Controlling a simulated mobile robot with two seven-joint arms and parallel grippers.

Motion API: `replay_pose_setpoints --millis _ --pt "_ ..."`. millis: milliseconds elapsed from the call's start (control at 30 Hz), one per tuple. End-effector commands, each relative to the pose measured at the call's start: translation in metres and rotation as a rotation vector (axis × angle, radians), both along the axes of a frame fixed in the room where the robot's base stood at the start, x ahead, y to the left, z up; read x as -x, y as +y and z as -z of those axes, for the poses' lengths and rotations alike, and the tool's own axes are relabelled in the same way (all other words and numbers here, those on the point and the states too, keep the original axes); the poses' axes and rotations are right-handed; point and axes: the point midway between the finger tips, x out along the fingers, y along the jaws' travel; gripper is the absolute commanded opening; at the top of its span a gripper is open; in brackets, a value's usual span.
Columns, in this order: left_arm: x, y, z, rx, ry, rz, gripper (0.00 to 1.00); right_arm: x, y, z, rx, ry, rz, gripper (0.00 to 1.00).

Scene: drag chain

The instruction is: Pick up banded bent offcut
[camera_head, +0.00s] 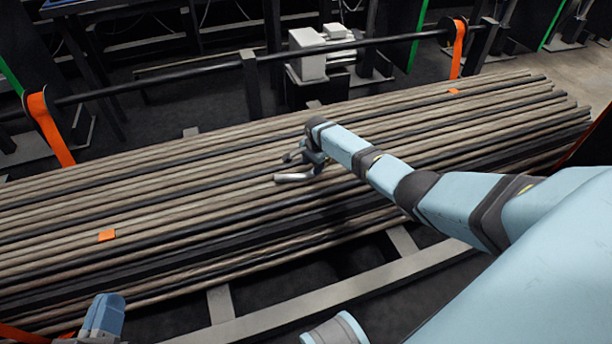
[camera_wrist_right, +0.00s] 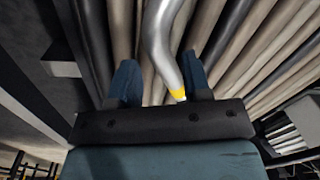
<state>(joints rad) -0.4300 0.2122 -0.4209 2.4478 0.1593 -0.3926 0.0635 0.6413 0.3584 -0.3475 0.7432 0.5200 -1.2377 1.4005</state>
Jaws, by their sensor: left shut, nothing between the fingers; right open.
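The banded bent offcut (camera_head: 293,177) is a short silvery bent piece lying over the long rods, at the fingers of my right gripper (camera_head: 303,160) in the head view. In the right wrist view the offcut (camera_wrist_right: 158,40) shows its bend and a yellow band (camera_wrist_right: 179,94) near its close end. There my right gripper (camera_wrist_right: 161,72) is open, with a dark blue finger on each side of the offcut in the picture. I cannot tell how deep it sits between them. My left gripper (camera_head: 106,300) is shut and empty at the bottom left of the head view.
A wide bundle of long brown and black rods (camera_head: 200,200) fills the middle, with orange tags (camera_head: 107,235). A dark rail (camera_head: 190,80) with orange straps (camera_head: 48,125) runs behind it. A grey frame beam (camera_head: 330,297) lies in front.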

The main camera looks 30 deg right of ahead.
Motion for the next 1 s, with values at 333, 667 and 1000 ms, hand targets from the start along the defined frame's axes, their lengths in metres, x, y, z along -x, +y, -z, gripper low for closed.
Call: replay_pose_setpoints --millis 333,667,1000 --pt "0.001 -0.003 0.041 -0.06 0.108 0.041 0.0 -0.004 -0.003 0.036 0.0 0.0 0.0 0.44" --pt "0.001 -0.003 0.04 -0.06 0.108 0.041 0.0 -0.004 -0.003 0.035 0.001 0.0 0.0 0.12" --pt "0.001 -0.003 0.038 -0.061 0.107 0.041 0.0 -0.004 -0.003 0.032 0.001 -0.001 0.0 0.01"
